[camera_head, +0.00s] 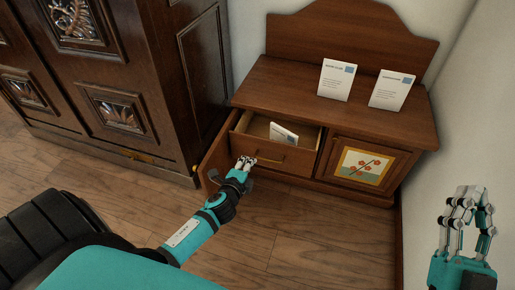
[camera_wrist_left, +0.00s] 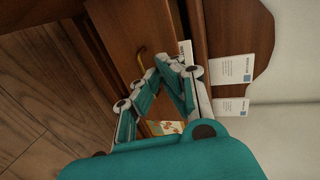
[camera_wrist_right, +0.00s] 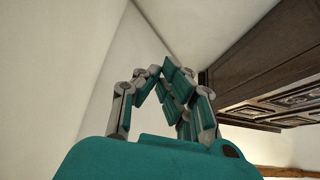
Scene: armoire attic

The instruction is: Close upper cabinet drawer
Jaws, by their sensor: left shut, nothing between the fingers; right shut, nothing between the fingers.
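The upper cabinet drawer (camera_head: 272,158) is pulled out of the small wooden cabinet (camera_head: 400,128), on its left side. A white card (camera_head: 284,134) stands tilted inside it. The drawer front has a brass handle (camera_head: 256,159), which also shows in the left wrist view (camera_wrist_left: 140,58). My left gripper (camera_head: 245,161) is shut and empty at the left part of the drawer front; I cannot tell whether it touches. In its own wrist view its fingers (camera_wrist_left: 168,68) meet near the drawer. My right gripper (camera_head: 467,196) is shut and empty, raised near the right wall, away from the cabinet.
Two white cards (camera_head: 336,80) (camera_head: 391,90) stand on the cabinet top. A door at the lower left (camera_head: 216,152) stands open beside my left gripper. A closed door with a flower panel (camera_head: 363,166) is at right. A large dark armoire (camera_head: 130,80) stands left. Floor in front is clear.

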